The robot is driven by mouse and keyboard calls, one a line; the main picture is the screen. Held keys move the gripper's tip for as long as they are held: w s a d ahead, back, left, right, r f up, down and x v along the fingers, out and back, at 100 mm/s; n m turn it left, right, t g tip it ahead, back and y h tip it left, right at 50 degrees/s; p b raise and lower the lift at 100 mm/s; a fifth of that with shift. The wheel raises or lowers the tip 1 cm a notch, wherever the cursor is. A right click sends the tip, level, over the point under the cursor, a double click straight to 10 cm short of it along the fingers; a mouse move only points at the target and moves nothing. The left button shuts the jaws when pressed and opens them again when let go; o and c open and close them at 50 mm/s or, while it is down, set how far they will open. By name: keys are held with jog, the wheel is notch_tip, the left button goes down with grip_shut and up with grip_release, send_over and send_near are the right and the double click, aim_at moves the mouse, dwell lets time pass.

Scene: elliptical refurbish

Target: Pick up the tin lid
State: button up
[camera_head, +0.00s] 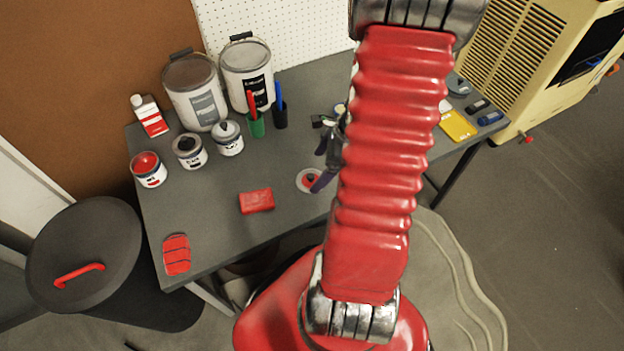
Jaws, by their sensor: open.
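The tin lid (302,181) appears to be the small round disc lying on the grey workbench, with a pale rim and a red and dark centre. My gripper (321,181) is partly hidden behind my red arm. Its dark purplish finger reaches down over the right part of the lid, and I cannot tell whether it touches. The gripper is open. An open tin with red inside (148,169) stands at the bench's left edge, apart from the lid.
A red block (257,201) lies left of the lid. A red ribbed item (176,254) lies at the front left. The bench between is clear.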

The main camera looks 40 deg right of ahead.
aim_at(312, 176)
jog(key=shift+x, duration=2.45)
jog(key=shift+s, duration=0.1)
jog(key=shift+c, duration=0.6)
jog(key=c, duration=1)
jog(key=shift+r, duration=0.15)
notch_tip(312, 176, up, 10)
jog(key=w+a+r+n+g+h, duration=0.1)
jog(key=w+a+n+g, duration=0.3)
jog(key=w+a+n, duration=0.7)
jog(key=w+a+r+n+g+h, duration=0.2)
jog(key=w+a+r+n+g, duration=0.2)
jog(key=w+a+n, duration=0.8)
jog(key=n, duration=0.5)
jog(key=shift+w+r, duration=0.2)
jog(key=shift+r, duration=0.05)
